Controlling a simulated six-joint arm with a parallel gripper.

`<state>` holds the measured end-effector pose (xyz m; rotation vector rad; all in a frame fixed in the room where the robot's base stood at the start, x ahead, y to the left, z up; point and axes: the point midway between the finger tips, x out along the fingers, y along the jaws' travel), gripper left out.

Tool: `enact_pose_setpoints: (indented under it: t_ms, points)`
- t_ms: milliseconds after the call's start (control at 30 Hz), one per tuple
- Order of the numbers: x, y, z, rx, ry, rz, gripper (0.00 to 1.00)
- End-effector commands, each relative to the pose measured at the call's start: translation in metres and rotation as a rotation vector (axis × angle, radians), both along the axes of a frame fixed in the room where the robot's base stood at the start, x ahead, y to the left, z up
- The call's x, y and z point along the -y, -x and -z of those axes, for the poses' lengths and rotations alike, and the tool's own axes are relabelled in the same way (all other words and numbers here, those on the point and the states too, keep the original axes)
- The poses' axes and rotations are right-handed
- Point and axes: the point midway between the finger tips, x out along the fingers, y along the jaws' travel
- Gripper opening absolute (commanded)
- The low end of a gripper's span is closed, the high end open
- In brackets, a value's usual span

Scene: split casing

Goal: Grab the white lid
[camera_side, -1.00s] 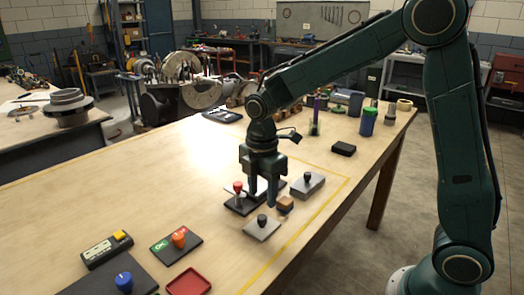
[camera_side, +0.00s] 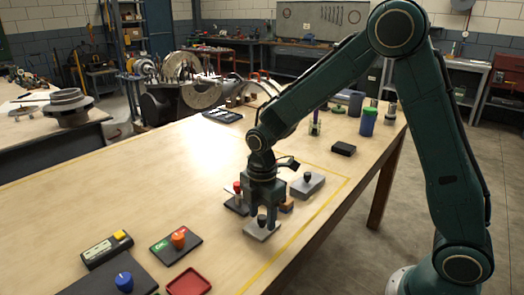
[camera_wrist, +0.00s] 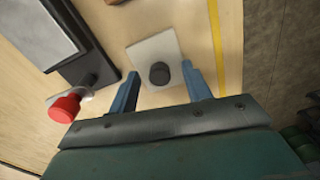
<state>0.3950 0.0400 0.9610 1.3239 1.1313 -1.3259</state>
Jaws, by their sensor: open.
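The white lid (camera_side: 256,234) is a pale square plate with a black knob, lying flat on the table in the side view. In the wrist view the lid (camera_wrist: 150,48) lies just past my fingertips, its black knob between their lines. My gripper (camera_side: 262,217) is low over the lid, pointing down, and its fingers partly hide it. My gripper (camera_wrist: 160,72) is open, with one blue finger on each side of the knob. I cannot tell whether the fingers touch the knob.
A red-knobbed dark part (camera_side: 236,205) stands close to the left of my gripper. A grey block with a black knob (camera_side: 308,187) and a small tan block (camera_side: 287,206) sit behind to the right. A red tray (camera_side: 188,283) lies at the front. Yellow tape (camera_side: 300,231) runs along the right.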

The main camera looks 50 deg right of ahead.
Motion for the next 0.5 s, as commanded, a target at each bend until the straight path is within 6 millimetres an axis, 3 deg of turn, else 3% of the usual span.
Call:
enact_pose_setpoints:
  t_ms: [500]
  points:
    - [-0.0001,-0.0002,0.0062,0.001,-0.001,0.000,0.49]
